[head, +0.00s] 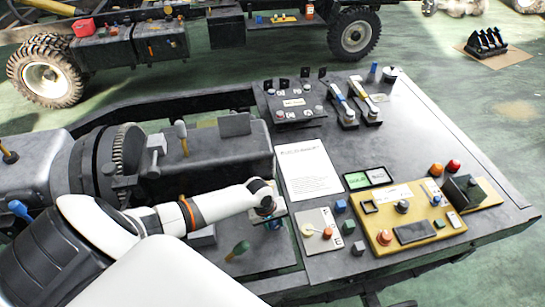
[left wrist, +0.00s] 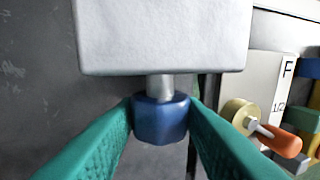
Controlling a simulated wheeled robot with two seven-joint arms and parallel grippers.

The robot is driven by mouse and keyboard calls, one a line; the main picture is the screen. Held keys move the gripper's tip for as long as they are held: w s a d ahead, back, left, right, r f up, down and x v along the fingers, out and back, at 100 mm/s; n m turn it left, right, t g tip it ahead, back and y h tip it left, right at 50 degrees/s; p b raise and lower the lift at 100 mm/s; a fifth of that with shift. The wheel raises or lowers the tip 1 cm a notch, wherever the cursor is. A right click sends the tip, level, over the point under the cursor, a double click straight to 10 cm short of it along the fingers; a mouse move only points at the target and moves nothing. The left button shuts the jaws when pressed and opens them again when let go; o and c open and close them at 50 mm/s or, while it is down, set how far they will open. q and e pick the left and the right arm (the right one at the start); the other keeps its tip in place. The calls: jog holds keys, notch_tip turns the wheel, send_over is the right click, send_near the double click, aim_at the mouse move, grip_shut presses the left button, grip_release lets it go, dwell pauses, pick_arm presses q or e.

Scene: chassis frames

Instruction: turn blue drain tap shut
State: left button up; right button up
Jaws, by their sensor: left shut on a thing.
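My left gripper (head: 270,212) reaches in from the left, low over the dark gap beside the console's near left edge. In the left wrist view its two teal fingers (left wrist: 162,125) are shut on a blue knob (left wrist: 160,117), one on each side. A short metal stem joins the knob to a pale block (left wrist: 160,38) above it. In the head view only a bit of blue (head: 273,224) shows under the gripper; the rest of the tap is hidden. Whether the tap is open or shut cannot be told. My right gripper is not in view.
The gauge plate (head: 313,244) with a yellow hub and orange knob stands close right of the gripper. A green-handled lever (head: 239,248) is just left of it. Another blue-handled lever (head: 19,209) is far left. A yellow control panel (head: 375,225) lies further right.

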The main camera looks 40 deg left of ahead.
pick_arm(q)
jog(key=shift+w+d+r+g+y+p, duration=0.2)
jog(key=shift+d+r+g+y+p, duration=0.05)
jog(key=shift+g+y+p, duration=0.4)
jog(key=shift+f+g+y, duration=0.1)
jog(key=shift+g+y, duration=0.15)
jog(key=shift+g, duration=0.2)
jog(key=shift+w+d+f+g+y, duration=0.15)
jog(key=shift+g+y, duration=0.45)
jog(key=shift+g, duration=0.1)
jog(key=shift+f+g+y, duration=0.1)
jog(key=shift+g+y, duration=0.2)
jog(key=shift+y, duration=0.1)
jog(key=shift+w+d+f+g+y+b, duration=0.1)
jog(key=shift+f+g+y+b, duration=0.1)
jog(key=shift+g+y+b, duration=0.45)
jog(key=g+y+b, duration=0.1)
jog(key=b, duration=0.1)
jog(key=g+b, duration=0.1)
jog(key=b, duration=0.1)
jog(key=shift+w+f+y, duration=0.15)
jog(key=shift+y, duration=0.2)
jog(key=shift+g+y+b, duration=0.4)
jog(key=shift+g+b, duration=0.25)
jog(key=shift+b, duration=0.4)
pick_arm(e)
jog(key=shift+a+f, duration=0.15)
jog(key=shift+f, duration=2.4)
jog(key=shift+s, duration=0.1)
